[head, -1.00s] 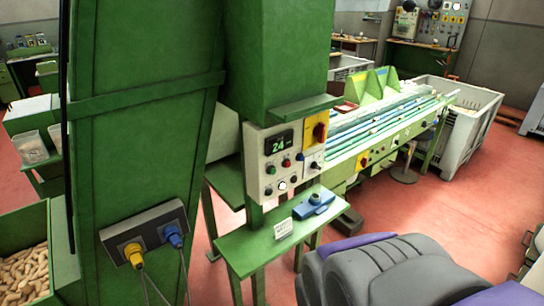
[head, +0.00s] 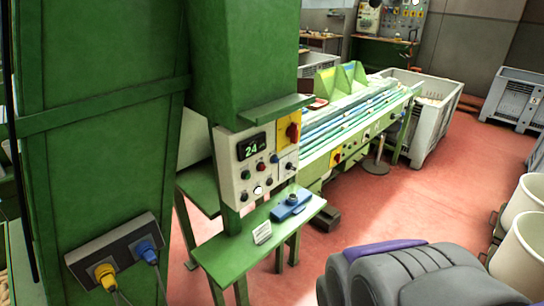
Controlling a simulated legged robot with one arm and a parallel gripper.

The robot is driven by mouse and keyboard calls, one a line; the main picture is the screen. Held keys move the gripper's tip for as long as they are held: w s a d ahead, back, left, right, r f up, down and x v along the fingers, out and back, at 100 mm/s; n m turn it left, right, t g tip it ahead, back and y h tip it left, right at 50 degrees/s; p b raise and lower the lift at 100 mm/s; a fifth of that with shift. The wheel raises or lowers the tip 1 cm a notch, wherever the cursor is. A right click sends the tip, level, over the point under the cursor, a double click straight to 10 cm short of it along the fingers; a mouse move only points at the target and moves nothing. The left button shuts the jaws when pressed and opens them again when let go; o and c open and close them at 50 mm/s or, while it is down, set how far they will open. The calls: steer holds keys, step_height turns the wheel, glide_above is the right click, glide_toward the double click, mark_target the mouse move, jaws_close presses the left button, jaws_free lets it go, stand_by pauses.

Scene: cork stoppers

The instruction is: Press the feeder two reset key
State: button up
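A light grey control panel (head: 229,180) is fixed on the green machine left of centre. Labels are too small to read, so I cannot tell which one is the feeder two reset key. My gripper is not in view.
A green shelf (head: 225,254) below the panel holds a blue device (head: 291,205) and a small white card (head: 262,232). White bins (head: 520,245) stand at right. Red floor (head: 400,205) is clear beyond the shelf.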

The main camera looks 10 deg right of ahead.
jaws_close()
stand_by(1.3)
